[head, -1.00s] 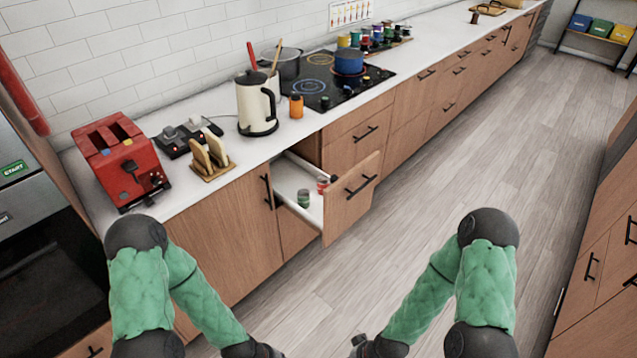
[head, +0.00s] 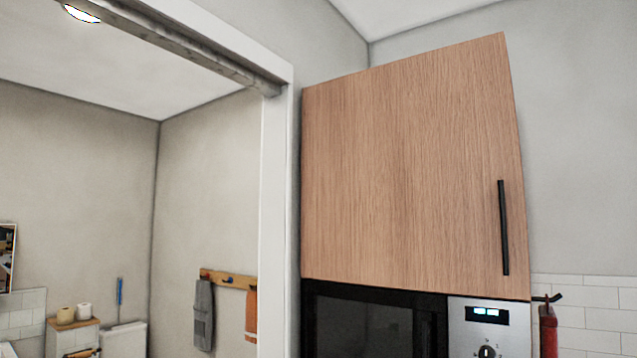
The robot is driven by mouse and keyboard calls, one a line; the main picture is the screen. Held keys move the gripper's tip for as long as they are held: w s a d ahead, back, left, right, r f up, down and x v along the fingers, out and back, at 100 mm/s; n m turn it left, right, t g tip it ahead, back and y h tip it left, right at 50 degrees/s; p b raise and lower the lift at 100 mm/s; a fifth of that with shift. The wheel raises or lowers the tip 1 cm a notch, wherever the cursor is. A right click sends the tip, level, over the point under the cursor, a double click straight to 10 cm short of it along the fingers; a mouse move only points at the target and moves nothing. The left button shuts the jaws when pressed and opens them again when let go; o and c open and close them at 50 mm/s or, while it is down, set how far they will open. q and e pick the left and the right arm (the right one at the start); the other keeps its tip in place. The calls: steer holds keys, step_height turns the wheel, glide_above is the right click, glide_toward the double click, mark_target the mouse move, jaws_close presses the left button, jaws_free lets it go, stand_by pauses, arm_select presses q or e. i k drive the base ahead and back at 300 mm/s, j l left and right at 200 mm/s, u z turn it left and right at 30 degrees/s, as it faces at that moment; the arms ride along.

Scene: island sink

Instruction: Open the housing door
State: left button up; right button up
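A wooden housing door (head: 405,170) with a long vertical black handle (head: 503,228) on its right side shows in the head view, right of the middle. It looks shut. It sits above a built-in black appliance (head: 372,325) with a metal control panel (head: 489,328). Neither of my grippers is in view, so their distance from the door cannot be seen.
A white door frame (head: 274,220) stands left of the cabinet and opens to a room with towels on a wooden rack (head: 229,279). A red fire extinguisher (head: 548,330) hangs right of the appliance, by a white tiled wall (head: 597,315).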

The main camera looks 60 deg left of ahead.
mark_target(412, 175)
steer(key=u, duration=1.75)
